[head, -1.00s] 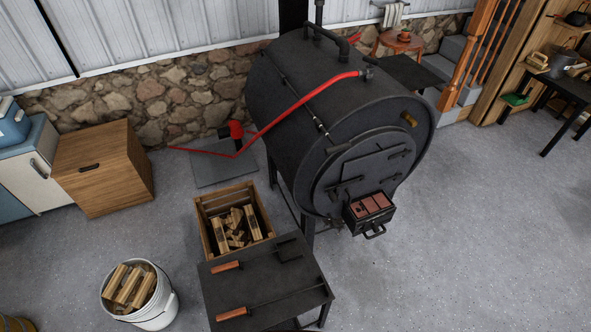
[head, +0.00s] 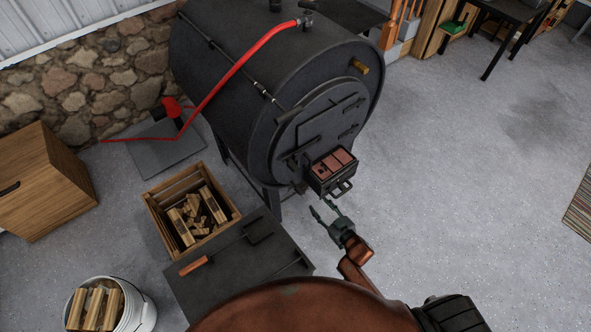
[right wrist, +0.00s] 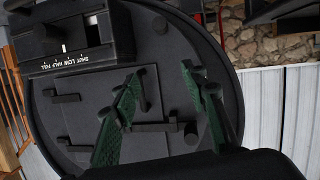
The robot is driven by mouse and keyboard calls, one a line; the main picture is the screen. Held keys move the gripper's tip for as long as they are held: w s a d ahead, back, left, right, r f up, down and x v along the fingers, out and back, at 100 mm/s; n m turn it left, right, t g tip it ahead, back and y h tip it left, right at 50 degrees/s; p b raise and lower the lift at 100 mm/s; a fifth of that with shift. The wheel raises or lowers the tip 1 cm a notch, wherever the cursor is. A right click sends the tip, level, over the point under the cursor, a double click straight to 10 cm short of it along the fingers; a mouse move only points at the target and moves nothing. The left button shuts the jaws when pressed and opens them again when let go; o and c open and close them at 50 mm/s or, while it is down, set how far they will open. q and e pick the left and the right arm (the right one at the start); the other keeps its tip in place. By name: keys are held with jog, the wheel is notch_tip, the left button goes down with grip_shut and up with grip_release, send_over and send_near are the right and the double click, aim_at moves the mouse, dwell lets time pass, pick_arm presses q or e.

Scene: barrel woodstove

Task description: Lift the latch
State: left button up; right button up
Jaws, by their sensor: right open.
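The black barrel stove (head: 225,70) has a round front plate with a small door (head: 325,120) in it. A dark latch bar (head: 298,156) sits at the door's left side in the head view. In the right wrist view, the latch (right wrist: 155,127) crosses the door edge and shows between the fingers. My right gripper (head: 322,207) is open and empty, in front of and below the latch, apart from the stove. Its green fingers (right wrist: 170,85) also show in the right wrist view. My left gripper is not in view.
A draft box (head: 333,170) with reddish panels and a loop handle juts out below the door, close to my right gripper. A dark tool table (head: 220,285) and a wood crate (head: 165,220) stand left of it.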

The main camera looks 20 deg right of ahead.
aim_at(297, 170)
jog(key=w+a+r+n+t+y, duration=0.1)
jog(key=w+a+r+y, duration=0.1)
jog(key=r, duration=0.5)
jog(key=w+a+r+n+t+y, duration=0.1)
jog(key=w+a+r+t, duration=0.15)
jog(key=r, duration=0.55)
jog(key=shift+g, duration=0.35)
jog(key=x, duration=0.2)
jog(key=b+x, duration=0.1)
jog(key=x, duration=0.1)
jog(key=b+x, duration=0.1)
jog(key=x, duration=0.1)
jog(key=shift+w+f, duration=0.15)
jog(key=shift+f, duration=0.15)
jog(key=shift+w+a, duration=0.25)
jog(key=shift+w, duration=0.45)
jog(key=shift+r, duration=0.1)
jog(key=shift+c, duration=0.3)
grip_shut()
